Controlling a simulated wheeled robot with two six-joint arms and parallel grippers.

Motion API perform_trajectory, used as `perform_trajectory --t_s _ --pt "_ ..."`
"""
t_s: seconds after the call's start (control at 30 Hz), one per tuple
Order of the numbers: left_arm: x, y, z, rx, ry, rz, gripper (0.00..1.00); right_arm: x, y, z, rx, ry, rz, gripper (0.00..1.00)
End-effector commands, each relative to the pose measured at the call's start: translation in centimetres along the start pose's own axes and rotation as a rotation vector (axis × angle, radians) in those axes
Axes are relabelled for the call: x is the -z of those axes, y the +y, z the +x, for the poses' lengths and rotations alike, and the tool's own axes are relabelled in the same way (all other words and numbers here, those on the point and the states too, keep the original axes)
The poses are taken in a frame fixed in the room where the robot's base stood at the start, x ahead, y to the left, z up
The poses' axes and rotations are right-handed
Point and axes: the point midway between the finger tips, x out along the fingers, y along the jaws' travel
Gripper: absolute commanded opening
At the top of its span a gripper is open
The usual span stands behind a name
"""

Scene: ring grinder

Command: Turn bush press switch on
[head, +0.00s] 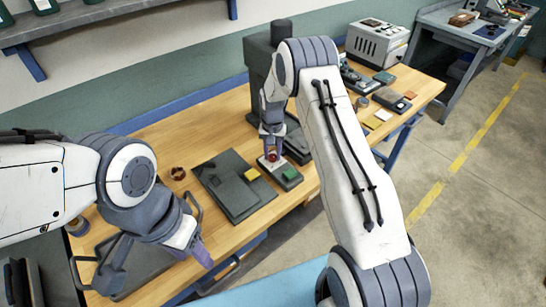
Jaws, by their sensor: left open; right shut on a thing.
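The bush press appears to be the tall dark grey machine (258,62) standing at the back of the wooden bench, partly behind my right arm. Its switch cannot be made out clearly. My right gripper (271,154) points down in front of the press and is shut on a small dark red round part (271,158), just above or at a light square block. The fingers partly cover this part.
A dark flat plate (228,193) with a yellow block (251,174) lies mid-bench, beside a green block (290,175). A brown ring (178,173) sits left of it. The dark tray has handles (75,268). A grey box machine (377,42) stands at the back right.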

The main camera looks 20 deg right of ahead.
Motion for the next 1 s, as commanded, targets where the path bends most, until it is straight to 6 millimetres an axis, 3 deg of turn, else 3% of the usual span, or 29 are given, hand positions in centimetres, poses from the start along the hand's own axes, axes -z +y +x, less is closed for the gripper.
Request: perform_trajectory --t_s 0.5,1.0 --pt "-0.1 -0.2 2.2 0.000 0.000 0.002 0.50 0.0 -0.1 0.1 0.001 0.000 0.414 0.00" --pt "-0.1 -0.2 2.6 0.000 0.000 0.002 0.50 0.0 -0.1 -0.1 0.002 0.000 0.545 0.00"
